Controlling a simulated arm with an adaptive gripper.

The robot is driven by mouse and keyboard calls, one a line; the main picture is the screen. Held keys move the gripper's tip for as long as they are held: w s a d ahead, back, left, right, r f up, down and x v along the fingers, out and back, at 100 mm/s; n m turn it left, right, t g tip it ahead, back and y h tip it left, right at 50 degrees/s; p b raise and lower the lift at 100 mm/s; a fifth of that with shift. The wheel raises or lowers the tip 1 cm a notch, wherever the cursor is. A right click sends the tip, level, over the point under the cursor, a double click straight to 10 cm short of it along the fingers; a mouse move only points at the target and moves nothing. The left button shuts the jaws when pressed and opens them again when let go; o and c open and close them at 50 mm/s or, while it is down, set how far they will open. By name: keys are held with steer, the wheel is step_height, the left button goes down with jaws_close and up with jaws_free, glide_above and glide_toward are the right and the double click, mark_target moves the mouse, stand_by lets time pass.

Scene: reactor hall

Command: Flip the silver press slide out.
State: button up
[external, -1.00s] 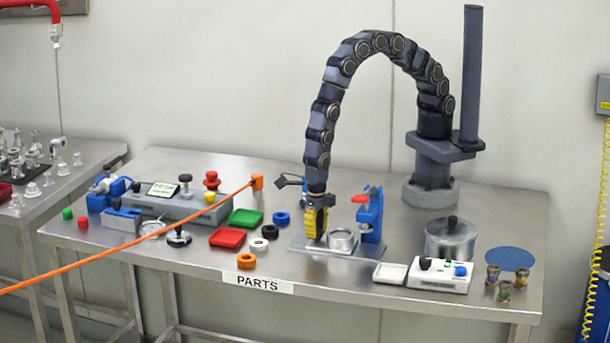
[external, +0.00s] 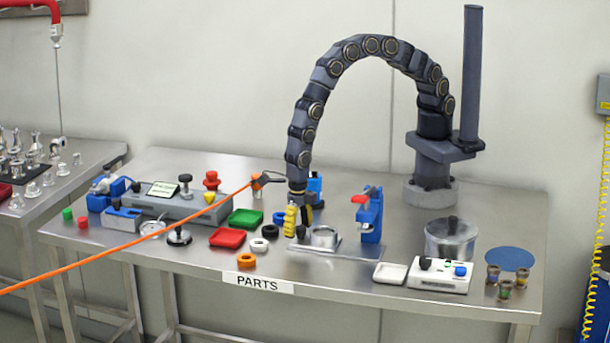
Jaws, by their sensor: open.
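The press has a blue frame (external: 371,222) with a red handle (external: 359,199) and stands on a flat grey base plate (external: 350,249). A small black knob (external: 301,231) shows at the slide's left side. My gripper (external: 299,224), with yellow fingers, is open, pointing down just left of the slide beside the knob. I cannot tell whether a finger touches the knob.
Blue, black, white and orange rings (external: 246,261) and red and green trays (external: 226,237) lie to the left. A white control box (external: 440,275), a lidded pot (external: 450,238) and small jars stand to the right. An orange cable crosses in front at left. A blue part (external: 314,184) shows behind my gripper.

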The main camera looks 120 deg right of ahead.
step_height(320, 180, up, 12)
stand_by(0.5)
stand_by(0.3)
steer(key=s+d+r+m, duration=0.4)
steer(key=s+r+m, duration=0.8)
steer(key=s, duration=0.4)
steer(key=s+d+r+m+g, duration=0.1)
steer(key=s+m, duration=0.5)
steer(key=s, duration=0.2)
steer(key=s+d+r+m, duration=0.2)
steer(key=s+m, duration=0.4)
steer(key=s, duration=0.3)
steer(key=shift+s+d+r+g, duration=0.15)
steer(key=shift+d+r+g, duration=0.15)
steer(key=shift+g, duration=0.1)
steer(key=shift+o, duration=0.4)
